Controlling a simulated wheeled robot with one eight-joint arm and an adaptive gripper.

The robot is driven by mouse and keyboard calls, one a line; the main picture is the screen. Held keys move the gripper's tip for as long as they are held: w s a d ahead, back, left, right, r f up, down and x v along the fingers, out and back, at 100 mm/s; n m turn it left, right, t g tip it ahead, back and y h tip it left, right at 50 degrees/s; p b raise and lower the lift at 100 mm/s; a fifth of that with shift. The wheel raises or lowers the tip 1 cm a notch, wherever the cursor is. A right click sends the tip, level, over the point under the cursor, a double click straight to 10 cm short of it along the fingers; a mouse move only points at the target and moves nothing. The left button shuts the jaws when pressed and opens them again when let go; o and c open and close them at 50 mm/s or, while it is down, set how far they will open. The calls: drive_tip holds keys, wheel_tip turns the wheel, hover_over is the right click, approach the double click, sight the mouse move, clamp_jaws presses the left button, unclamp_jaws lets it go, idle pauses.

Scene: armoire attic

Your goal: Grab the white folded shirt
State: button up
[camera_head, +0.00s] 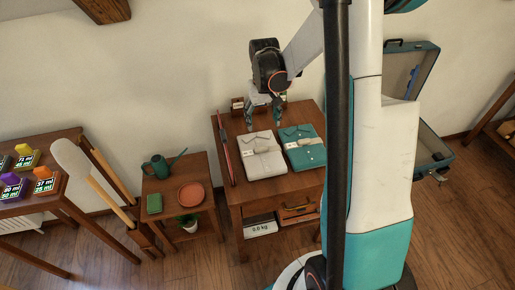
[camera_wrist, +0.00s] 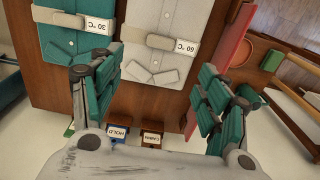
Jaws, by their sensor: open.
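The white folded shirt (camera_head: 262,155) lies flat on the wooden cabinet top, left of the teal folded shirt (camera_head: 303,147). In the wrist view the white shirt (camera_wrist: 161,45) carries a tag reading 60 °C, and the teal shirt (camera_wrist: 72,45) carries one reading 30 °C. My gripper (camera_head: 263,116) is open and empty, above the back edge of the cabinet top, behind the white shirt's collar end. In the wrist view my gripper's fingers (camera_wrist: 158,92) stand wide apart, with the white shirt's collar end between and beyond them.
A red flat item (camera_head: 226,160) lies along the cabinet's left edge. Small label boxes (camera_wrist: 134,137) reading HOLD and CARRY stand near the back edge. A lower stand with a teal watering can (camera_head: 157,167) and an open suitcase (camera_head: 413,90) flank the cabinet.

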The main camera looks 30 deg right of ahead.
drive_tip(key=b, duration=0.3)
hover_over(261, 148)
drive_tip(key=f, duration=0.9)
drive_tip(key=shift+s+d, duration=0.15)
drive_tip(key=shift+s, duration=0.05)
drive_tip(key=f+b, duration=0.1)
drive_tip(key=f, duration=0.2)
drive_tip(key=f+b, duration=0.1)
drive_tip(key=f, duration=0.1)
drive_tip(key=shift+w+b, duration=0.3)
drive_tip(key=c, duration=1.5)
